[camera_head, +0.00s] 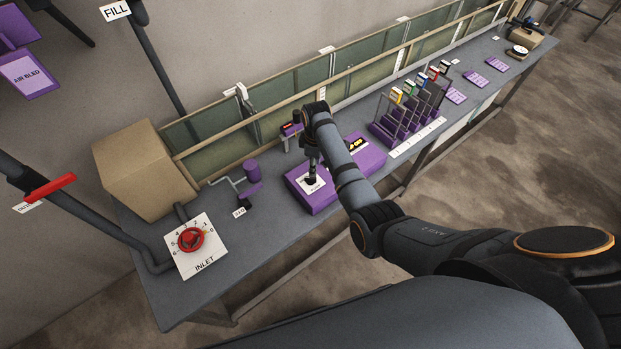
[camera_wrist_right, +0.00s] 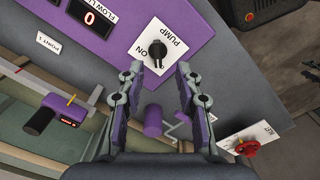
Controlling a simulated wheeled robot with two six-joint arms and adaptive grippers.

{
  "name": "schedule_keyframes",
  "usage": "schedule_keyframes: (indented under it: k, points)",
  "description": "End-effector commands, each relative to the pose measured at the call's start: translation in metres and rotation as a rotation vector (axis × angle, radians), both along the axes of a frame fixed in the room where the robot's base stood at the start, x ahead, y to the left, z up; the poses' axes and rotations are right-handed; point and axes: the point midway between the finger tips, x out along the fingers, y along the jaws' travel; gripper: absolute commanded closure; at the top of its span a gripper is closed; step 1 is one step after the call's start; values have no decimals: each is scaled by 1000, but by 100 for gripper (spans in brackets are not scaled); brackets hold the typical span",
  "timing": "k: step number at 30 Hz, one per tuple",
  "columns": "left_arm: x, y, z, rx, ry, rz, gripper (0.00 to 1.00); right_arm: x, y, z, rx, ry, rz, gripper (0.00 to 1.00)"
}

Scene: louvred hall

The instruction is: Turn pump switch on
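The pump switch (camera_wrist_right: 157,49) is a black knob on a white plate marked PUMP and ON, on a purple panel box (camera_head: 318,201) on the bench. My right gripper (camera_wrist_right: 159,72) is open in the right wrist view, its two fingers apart with the knob just beyond and between the tips. In the head view my right gripper (camera_head: 312,166) points down over the white plate (camera_head: 311,186) and hides part of the switch. Contact with the knob cannot be told. My left gripper is not in view.
A red INLET valve (camera_head: 191,239) and a cardboard box (camera_head: 144,171) stand left on the bench (camera_head: 228,290). A purple pipe fitting (camera_head: 252,171) is left of the panel. A rack of coloured-top plates (camera_head: 408,106) stands right. A long glass flume (camera_head: 290,91) runs behind.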

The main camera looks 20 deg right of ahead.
Motion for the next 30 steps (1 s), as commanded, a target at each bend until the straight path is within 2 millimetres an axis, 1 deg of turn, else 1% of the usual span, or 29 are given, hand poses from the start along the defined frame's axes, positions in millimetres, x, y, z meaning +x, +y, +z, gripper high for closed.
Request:
schedule_keyframes:
  k: [1, 4, 9, 13, 17, 23, 25, 30]
  points:
    - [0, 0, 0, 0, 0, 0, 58, 8, 5, 4, 1, 12, 42, 65]
    - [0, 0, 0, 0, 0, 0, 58, 14, 10, 8, 1, 24, 91, 65]
    - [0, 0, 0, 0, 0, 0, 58, 14, 10, 7, 0, 26, 100, 65]
    - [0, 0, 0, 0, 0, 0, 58, 14, 10, -1, 0, 26, 99, 65]
    - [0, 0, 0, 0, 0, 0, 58, 14, 10, -18, 1, 26, 98, 65]
    - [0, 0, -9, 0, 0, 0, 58, 14, 10, -48, 1, 26, 97, 65]
    - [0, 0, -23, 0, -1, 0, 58, 14, 10, -64, 0, 24, 97, 65]
    - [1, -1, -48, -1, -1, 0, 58, 14, 10, -86, 0, 24, 97, 65]
